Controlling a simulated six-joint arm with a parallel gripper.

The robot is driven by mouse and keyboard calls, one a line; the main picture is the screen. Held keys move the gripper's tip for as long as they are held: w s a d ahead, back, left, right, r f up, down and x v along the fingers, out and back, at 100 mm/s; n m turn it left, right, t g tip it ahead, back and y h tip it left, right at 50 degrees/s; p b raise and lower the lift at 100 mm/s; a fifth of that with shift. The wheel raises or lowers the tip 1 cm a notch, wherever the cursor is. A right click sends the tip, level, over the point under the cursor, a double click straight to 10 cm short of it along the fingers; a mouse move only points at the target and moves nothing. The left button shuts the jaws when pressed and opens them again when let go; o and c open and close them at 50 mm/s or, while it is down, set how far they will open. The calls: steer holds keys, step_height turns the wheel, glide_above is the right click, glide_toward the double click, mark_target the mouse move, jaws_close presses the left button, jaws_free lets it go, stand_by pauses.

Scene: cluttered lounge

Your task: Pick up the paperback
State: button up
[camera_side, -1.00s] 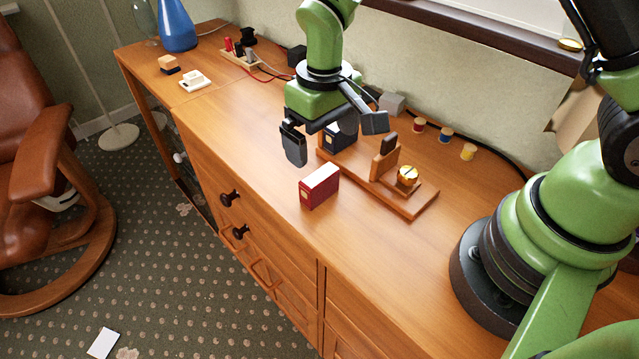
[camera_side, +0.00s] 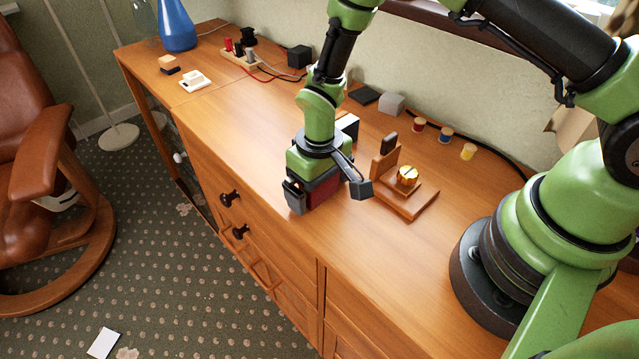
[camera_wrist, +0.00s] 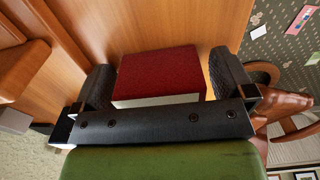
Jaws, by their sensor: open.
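The paperback (camera_side: 321,189) is a small, thick red book standing on the wooden cabinet top, mostly hidden by my gripper in the side view. In the wrist view the red paperback (camera_wrist: 159,72) shows its red cover face and a pale page edge, lying between the two dark fingers. My gripper (camera_side: 328,194) is low over the book, its fingers on either side of it. In the wrist view my gripper (camera_wrist: 164,82) is open, with a narrow gap at the right finger; the left finger is very close to the book.
Colored spools (camera_side: 445,135) and a grey block (camera_side: 391,104) stand along the wall. The cabinet's front edge is close on the left.

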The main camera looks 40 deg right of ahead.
steer(key=shift+c, duration=0.2)
steer(key=c, duration=0.9)
steer(key=shift+c, duration=0.2)
steer(key=shift+r, duration=0.1)
steer(key=shift+r, duration=0.2)
steer(key=r, duration=0.6)
steer(key=d+r, duration=0.1)
steer(key=r, duration=0.2)
steer(key=shift+w+r, duration=0.1)
steer(key=shift+w, duration=0.05)
steer(key=d+r, duration=0.2)
steer(key=d, duration=0.8)
glide_above(362, 159)
step_height(362, 159, down, 5)
steer(key=shift+f, duration=2.45)
